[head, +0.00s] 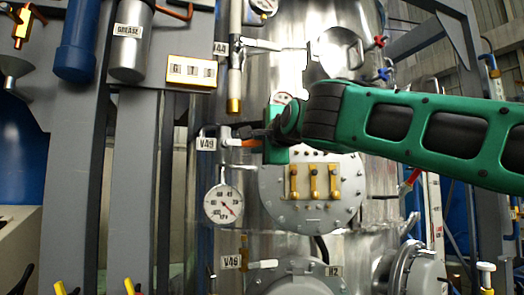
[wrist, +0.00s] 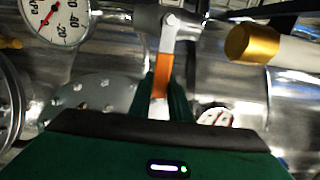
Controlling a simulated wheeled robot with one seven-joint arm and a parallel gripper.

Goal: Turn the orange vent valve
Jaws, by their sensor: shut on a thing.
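In the wrist view the orange lever (wrist: 166,66) runs from a grey pivot at the top down between the fingers of my gripper (wrist: 162,98). My gripper (head: 258,138) comes from the right in the head view and is shut on the lever's end. The gripper hides that end.
A pressure gauge (head: 223,203) hangs just below the valve. A white pipe with a brass end (head: 234,105) stands above it. A flange with brass fittings (head: 313,181) lies below right. Grey frame posts stand at the left.

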